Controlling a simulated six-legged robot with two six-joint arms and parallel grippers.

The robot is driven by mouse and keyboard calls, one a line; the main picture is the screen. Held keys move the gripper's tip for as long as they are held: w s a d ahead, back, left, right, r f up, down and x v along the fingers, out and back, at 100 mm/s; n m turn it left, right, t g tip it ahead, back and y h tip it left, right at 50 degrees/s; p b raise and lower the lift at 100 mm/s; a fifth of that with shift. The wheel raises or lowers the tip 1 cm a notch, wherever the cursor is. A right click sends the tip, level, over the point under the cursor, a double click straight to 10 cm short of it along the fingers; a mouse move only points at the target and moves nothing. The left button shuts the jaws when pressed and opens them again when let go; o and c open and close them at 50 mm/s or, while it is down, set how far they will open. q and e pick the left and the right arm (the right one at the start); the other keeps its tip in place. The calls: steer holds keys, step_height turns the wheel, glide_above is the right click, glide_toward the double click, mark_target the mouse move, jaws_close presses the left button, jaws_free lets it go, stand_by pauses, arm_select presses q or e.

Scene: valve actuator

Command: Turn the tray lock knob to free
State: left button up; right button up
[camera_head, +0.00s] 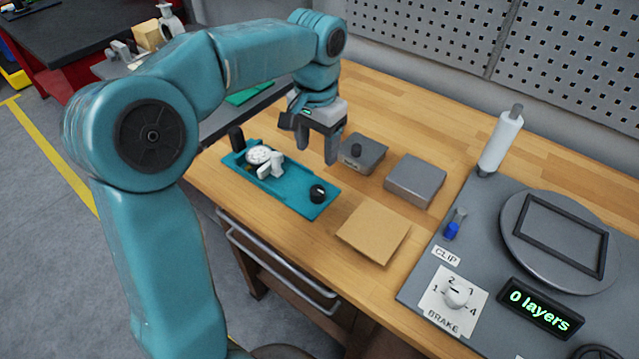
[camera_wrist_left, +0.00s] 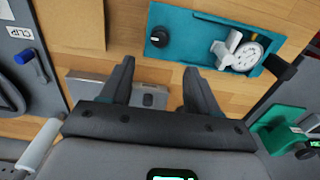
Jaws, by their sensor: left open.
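The teal tray (camera_head: 290,188) lies on the wooden bench. A black round knob (camera_head: 318,193) with a light mark sits at its right end, probably the tray lock knob. The tray also holds a white round dial (camera_head: 258,155) and a white valve-like part (camera_head: 272,166). In the left wrist view the knob (camera_wrist_left: 159,38) is at the tray's left end, beyond the fingertips. My left gripper (camera_head: 318,156) points down behind the tray, open and empty, apart from the knob. It shows in the left wrist view (camera_wrist_left: 158,70). My right gripper is out of view.
A grey box with a black knob (camera_head: 361,157) is close beside the left gripper. Another grey box (camera_head: 415,180) and a tan square plate (camera_head: 374,232) lie right of it. A grey panel with a brake dial (camera_head: 457,293) and a "0 layers" display (camera_head: 540,309) fills the right.

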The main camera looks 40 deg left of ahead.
mark_target(318, 190)
arm_select(q)
step_height(318, 190, down, 11)
steer(key=shift+r+b, duration=0.1)
steer(key=shift+b, duration=0.25)
steer(key=shift+w+f, duration=0.1)
steer(key=shift+f, duration=0.4)
steer(key=c, duration=1.1)
steer(key=shift+o, duration=0.2)
